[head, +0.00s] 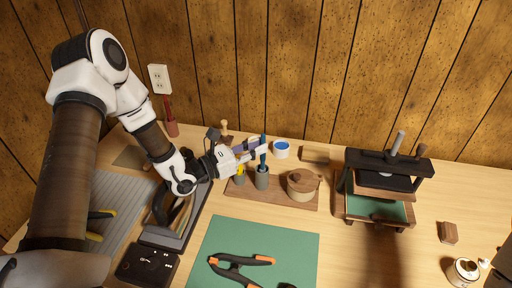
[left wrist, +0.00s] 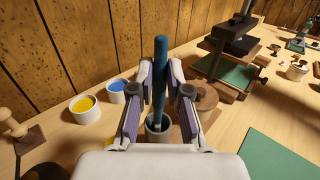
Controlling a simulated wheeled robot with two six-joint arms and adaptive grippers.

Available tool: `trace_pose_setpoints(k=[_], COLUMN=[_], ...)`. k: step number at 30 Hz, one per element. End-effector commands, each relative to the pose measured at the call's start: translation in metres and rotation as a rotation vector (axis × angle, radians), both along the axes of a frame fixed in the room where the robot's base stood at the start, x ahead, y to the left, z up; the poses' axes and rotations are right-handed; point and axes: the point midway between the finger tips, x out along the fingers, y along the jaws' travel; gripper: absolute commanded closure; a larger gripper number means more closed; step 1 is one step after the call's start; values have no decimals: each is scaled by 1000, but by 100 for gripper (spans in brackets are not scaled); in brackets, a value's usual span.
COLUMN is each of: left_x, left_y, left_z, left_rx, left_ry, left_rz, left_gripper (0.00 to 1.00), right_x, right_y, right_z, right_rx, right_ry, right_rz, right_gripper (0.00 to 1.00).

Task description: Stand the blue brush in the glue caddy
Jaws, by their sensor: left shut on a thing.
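The blue brush (head: 263,146) is held nearly upright in my left gripper (head: 262,150). In the left wrist view the brush (left wrist: 160,75) stands between the two fingers, and its lower end meets the mouth of a grey cup (left wrist: 153,136). This grey cup (head: 262,181) is on a wooden board (head: 284,201), which looks like the glue caddy. Whether the brush touches the cup's bottom is hidden. A lidded wooden pot (head: 301,185) sits to the right on the same board. My right gripper is not in view.
A white pot of blue (head: 281,149) stands behind the board. A yellow pot (left wrist: 85,108) stands beside it in the wrist view. A press (head: 385,180) stands to the right. A green mat (head: 258,245) with an orange-tipped clamp (head: 236,268) lies in front.

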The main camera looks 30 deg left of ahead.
Motion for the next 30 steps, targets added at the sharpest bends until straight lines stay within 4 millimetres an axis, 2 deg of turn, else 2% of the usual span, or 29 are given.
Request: trace_pose_setpoints(k=[4, 5, 7, 16, 19, 30], left_x=[0, 0, 0, 0, 0, 0], left_y=[0, 0, 0, 0, 0, 0], left_z=[1, 1, 1, 1, 10, 88], left_rx=[0, 0, 0, 0, -1, 0], left_ry=[0, 0, 0, 0, -2, -4], left_rz=[0, 0, 0, 0, 1, 0], left_gripper=[100, 81, 56, 55, 55, 55], right_x=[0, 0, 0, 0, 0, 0], right_y=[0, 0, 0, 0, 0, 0], right_z=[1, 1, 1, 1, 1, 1], right_rx=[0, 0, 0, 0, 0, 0], right_ry=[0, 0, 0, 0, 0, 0], right_rz=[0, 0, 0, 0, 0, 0], right_gripper=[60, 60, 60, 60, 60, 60])
